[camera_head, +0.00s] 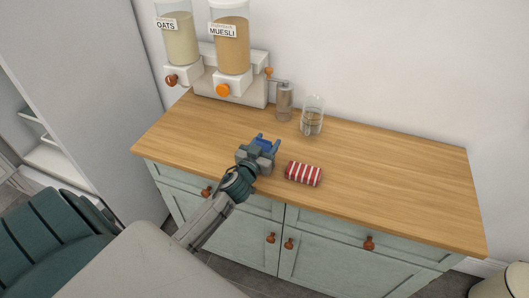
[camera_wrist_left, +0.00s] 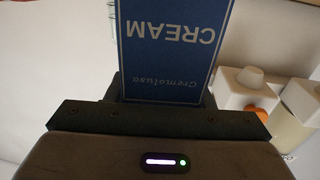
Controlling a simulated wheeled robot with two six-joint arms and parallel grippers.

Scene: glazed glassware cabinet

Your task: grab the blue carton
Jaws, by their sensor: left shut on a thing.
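The blue carton (camera_head: 263,143) is in my left gripper (camera_head: 264,146) over the wooden counter, left of the striped packet. In the left wrist view the blue carton (camera_wrist_left: 172,50) fills the upper middle, with "CREAM" lettering upside down. It stands between the jaws of my left gripper (camera_wrist_left: 162,92), which is shut on it. In the head view the gripper hides much of the carton, and I cannot tell whether its base touches the counter. My right gripper is in neither view.
A red-and-white striped packet (camera_head: 303,174) lies close to the right of my left gripper. A glass (camera_head: 312,118) and a grinder (camera_head: 284,103) stand behind, beside the cereal dispensers (camera_head: 231,50). The counter's right side (camera_head: 405,180) is clear.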

